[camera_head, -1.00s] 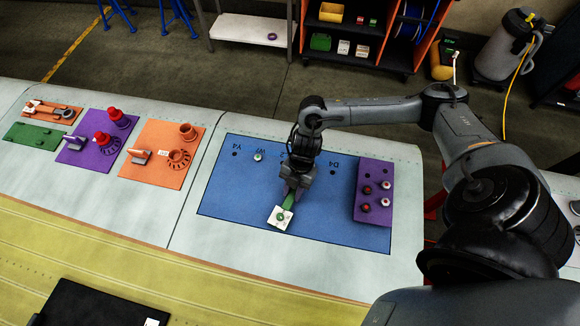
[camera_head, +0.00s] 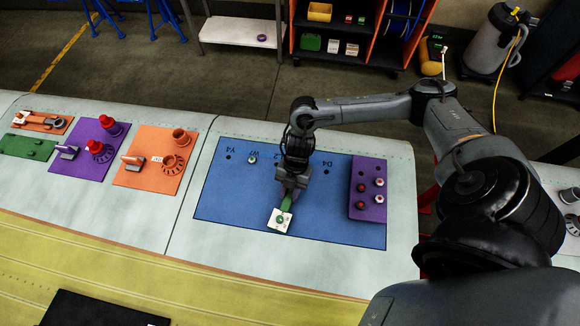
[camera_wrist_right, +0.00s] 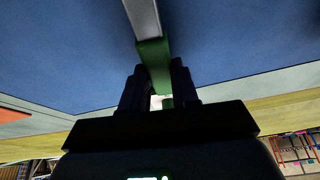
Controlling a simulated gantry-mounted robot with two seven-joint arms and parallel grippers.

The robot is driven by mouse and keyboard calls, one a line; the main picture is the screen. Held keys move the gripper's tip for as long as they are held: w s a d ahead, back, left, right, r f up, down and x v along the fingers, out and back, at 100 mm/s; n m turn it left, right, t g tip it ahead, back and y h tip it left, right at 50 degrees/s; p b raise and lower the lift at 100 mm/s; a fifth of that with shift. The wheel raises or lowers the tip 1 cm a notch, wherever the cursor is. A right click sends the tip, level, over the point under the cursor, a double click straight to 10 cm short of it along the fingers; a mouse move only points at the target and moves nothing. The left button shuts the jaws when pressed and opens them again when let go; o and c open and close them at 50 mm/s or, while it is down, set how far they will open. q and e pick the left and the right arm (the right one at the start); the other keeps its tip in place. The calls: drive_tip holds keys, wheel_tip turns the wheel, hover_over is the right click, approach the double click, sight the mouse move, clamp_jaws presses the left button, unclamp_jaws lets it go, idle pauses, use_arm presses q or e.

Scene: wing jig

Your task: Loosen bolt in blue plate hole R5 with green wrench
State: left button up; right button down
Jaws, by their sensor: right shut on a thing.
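The blue plate (camera_head: 230,200) lies on the pale wing surface. My right gripper (camera_head: 290,188) is shut on the green wrench (camera_head: 286,202) over the middle of the plate. A square white tag with a green mark (camera_head: 281,219) shows at the wrench's near end. In the right wrist view the green wrench (camera_wrist_right: 152,62) sits between the fingers, and a grey shaft (camera_wrist_right: 143,17) extends away from it. A light bolt (camera_head: 252,159) stands in the plate near a W label. Labels Y4 and D4 are readable; I cannot make out R5 or its bolt. My left gripper is not in view.
A purple plate (camera_head: 369,208) with several red and white-topped bolts lies on the blue plate's right side. Orange (camera_head: 147,178), purple (camera_head: 80,168) and green (camera_head: 28,147) plates with parts lie to the left. A shelf (camera_head: 360,49) stands behind.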

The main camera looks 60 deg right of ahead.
drive_tip(key=shift+d+r+p, duration=0.1)
drive_tip(key=shift+r+p, duration=2.85)
drive_tip(key=shift+r, duration=0.35)
